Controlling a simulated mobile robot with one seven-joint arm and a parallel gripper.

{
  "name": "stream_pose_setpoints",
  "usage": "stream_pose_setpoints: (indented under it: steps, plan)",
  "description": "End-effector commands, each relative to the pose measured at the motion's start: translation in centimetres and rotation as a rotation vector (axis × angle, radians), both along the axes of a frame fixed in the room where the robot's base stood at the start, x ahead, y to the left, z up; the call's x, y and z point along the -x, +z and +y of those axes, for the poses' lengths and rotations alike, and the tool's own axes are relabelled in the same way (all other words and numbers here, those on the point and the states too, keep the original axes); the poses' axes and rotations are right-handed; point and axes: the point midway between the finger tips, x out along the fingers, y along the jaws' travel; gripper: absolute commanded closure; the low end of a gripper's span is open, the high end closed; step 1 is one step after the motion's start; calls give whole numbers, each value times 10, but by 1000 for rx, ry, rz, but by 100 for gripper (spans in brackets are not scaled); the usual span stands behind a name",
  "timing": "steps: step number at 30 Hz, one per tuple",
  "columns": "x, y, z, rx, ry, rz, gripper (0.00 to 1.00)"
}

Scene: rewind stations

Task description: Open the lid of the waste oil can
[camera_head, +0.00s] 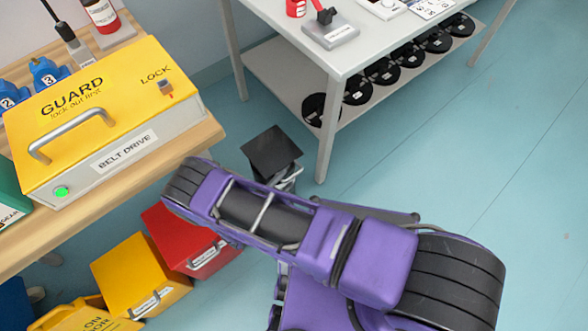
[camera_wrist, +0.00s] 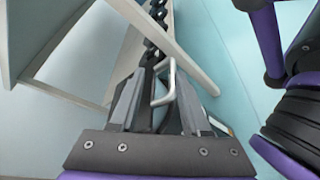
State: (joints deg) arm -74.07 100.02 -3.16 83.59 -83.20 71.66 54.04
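A dark can with a black square top (camera_head: 271,152) stands on the floor between the bench and the white table; my arm hides part of it. A pale handle shows below its top. Its label is not readable, so I cannot confirm it is the waste oil can. In the wrist view, my gripper (camera_wrist: 159,92) is open, its two grey fingers apart. A pale metal U-shaped handle (camera_wrist: 172,82) lies between them, with dark surface behind it. I cannot tell whether a finger touches the handle. My arm hides the gripper in the head view.
A red can (camera_head: 182,240) and a yellow can (camera_head: 135,275) with handles stand left of my arm. The wooden bench (camera_head: 200,140) carries a yellow guard box (camera_head: 120,100). The white table (camera_head: 325,70) has black discs on its lower shelf. Floor at right is clear.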

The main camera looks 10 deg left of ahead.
Motion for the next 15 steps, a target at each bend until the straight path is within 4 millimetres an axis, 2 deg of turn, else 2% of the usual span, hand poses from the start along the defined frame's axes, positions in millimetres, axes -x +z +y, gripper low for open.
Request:
stream_pose_setpoints:
  steps: [3, 6, 10, 15]
  plan:
    - [27, 8, 12, 0, 5, 1, 53]
    - [45, 13, 20, 0, 4, 0, 53]
    - [62, 18, 27, 0, 3, 0, 53]
    - [73, 21, 31, 1, 1, 0, 53]
